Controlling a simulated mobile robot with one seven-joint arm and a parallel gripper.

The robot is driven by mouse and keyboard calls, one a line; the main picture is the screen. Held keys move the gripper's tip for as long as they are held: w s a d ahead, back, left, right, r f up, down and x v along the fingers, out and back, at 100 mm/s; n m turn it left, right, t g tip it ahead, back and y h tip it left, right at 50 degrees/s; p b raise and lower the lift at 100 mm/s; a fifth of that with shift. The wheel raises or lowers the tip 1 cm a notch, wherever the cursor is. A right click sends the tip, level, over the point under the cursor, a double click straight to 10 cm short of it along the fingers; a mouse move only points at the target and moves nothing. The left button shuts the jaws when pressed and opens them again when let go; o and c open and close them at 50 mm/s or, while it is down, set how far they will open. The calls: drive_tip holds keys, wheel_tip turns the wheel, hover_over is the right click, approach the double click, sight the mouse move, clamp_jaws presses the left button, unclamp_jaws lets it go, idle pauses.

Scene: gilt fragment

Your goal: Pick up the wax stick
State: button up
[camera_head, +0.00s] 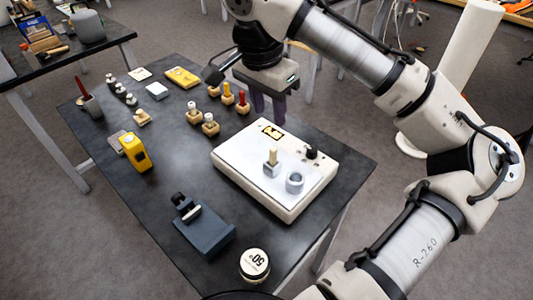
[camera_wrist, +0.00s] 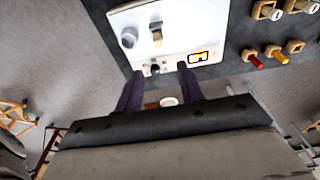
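A pale yellow stick (camera_head: 273,154) stands in a small block on the white hot-plate-like device; it also shows in the wrist view (camera_wrist: 156,33). Red (camera_head: 242,97) and orange-yellow (camera_head: 227,89) sticks stand in wooden blocks behind the device; the red one (camera_wrist: 255,62) and the orange-yellow one (camera_wrist: 278,56) show in the wrist view. I cannot tell for certain which is the wax stick. My gripper (camera_head: 268,110) has its two dark purple fingers apart, with nothing held between them (camera_wrist: 160,70). It hangs near the device's back edge, away from the pale stick.
The white device (camera_head: 240,160) also carries a grey ring (camera_head: 295,182) and a black knob (camera_head: 311,152). A yellow meter (camera_head: 136,151), blue-grey tool (camera_head: 205,230), round white-topped tin (camera_head: 254,264) and several small holders share the dark table (camera_head: 170,215).

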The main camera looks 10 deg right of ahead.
sight(272, 149)
drive_tip(key=f, duration=0.5)
drive_tip(key=d+f, duration=0.1)
drive_tip(key=f, duration=0.1)
drive_tip(key=shift+w+f+p, duration=0.25)
drive_tip(key=shift+p, duration=0.15)
wheel_tip(272, 149, down, 4)
drive_tip(key=shift+s+f+p, duration=0.1)
drive_tip(key=shift+s+p, duration=0.05)
drive_tip(key=shift+p, duration=0.65)
drive_tip(key=shift+f, duration=0.55)
clamp_jaws()
